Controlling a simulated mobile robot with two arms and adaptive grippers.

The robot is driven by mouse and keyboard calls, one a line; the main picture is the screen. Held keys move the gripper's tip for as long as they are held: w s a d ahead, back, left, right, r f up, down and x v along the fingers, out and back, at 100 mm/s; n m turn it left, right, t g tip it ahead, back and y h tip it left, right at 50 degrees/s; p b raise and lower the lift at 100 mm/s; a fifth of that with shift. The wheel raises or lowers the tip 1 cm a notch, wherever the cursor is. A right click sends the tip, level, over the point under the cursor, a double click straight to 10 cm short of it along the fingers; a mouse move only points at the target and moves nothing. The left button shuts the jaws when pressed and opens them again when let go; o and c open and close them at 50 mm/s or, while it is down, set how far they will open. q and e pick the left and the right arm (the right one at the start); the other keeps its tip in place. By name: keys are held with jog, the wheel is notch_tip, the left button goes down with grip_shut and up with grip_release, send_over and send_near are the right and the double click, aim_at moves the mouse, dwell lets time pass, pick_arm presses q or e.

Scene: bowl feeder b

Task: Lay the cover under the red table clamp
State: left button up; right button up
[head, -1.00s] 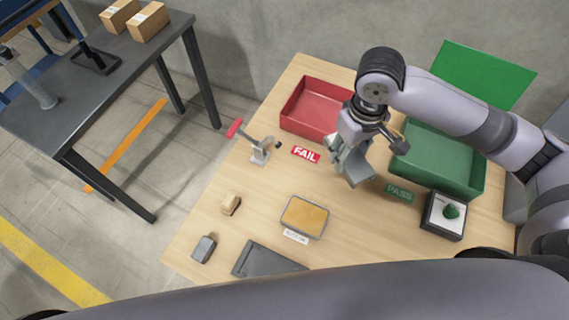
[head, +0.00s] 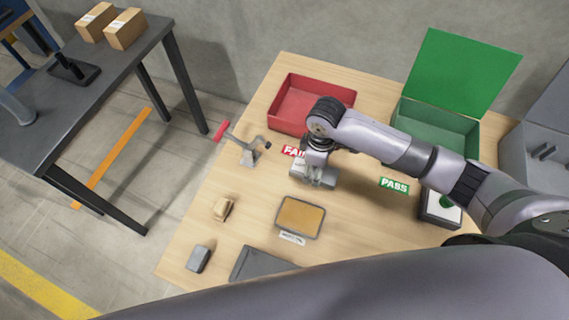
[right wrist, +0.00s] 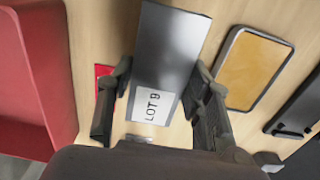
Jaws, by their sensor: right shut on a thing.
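The table clamp (head: 252,152), a grey metal clamp with a red handle (head: 222,130), stands at the left edge of the wooden table. The handle points up and left, out past the edge. My right gripper (head: 315,180) is low over the table, right of the clamp and by the red FAIL label. My left gripper is out of view.
A red bin (head: 290,112) is behind my gripper. A green bin (head: 450,128) with raised lid is at the back right. The wood between clamp and blocks is clear.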

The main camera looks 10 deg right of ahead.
send_over(285, 171)
jog(key=shift+w+a+f+b, duration=0.1)
jog(key=shift+f+b, duration=0.2)
jog(key=shift+f, duration=1.45)
jog(key=shift+f, duration=0.15)
jog(key=o, duration=1.4)
jog(key=shift+o, duration=0.2)
notch_tip(285, 171, up, 12)
jog(key=p, duration=0.1)
jog(key=shift+r, duration=0.2)
jog(key=shift+f, duration=0.1)
